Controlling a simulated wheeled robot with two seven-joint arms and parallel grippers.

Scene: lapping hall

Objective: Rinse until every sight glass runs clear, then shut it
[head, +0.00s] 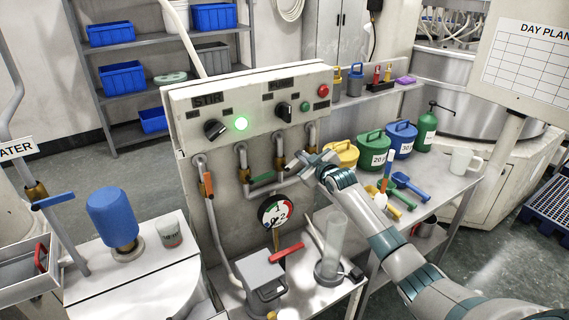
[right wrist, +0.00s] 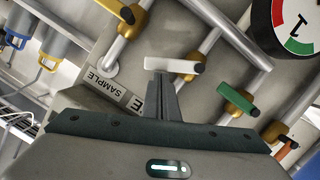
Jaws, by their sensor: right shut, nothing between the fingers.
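No sight glass can be told for certain. A clear upright cylinder (head: 332,240) stands on the low bench. The grey panel carries pipes with lever valves: an orange lever (head: 208,183), a green lever (head: 262,178) and a white lever (right wrist: 172,65). My right gripper (head: 303,160) is at the panel's right-hand pipes. In the right wrist view its fingers (right wrist: 161,82) are shut and empty, their tips at the white lever; contact cannot be told. The gripper partly hides this valve in the head view. A round gauge (head: 276,211) sits below. My left gripper is not in view.
Colored tubs, such as a green one (head: 373,148), stand right. A blue lever (head: 54,200) is at left.

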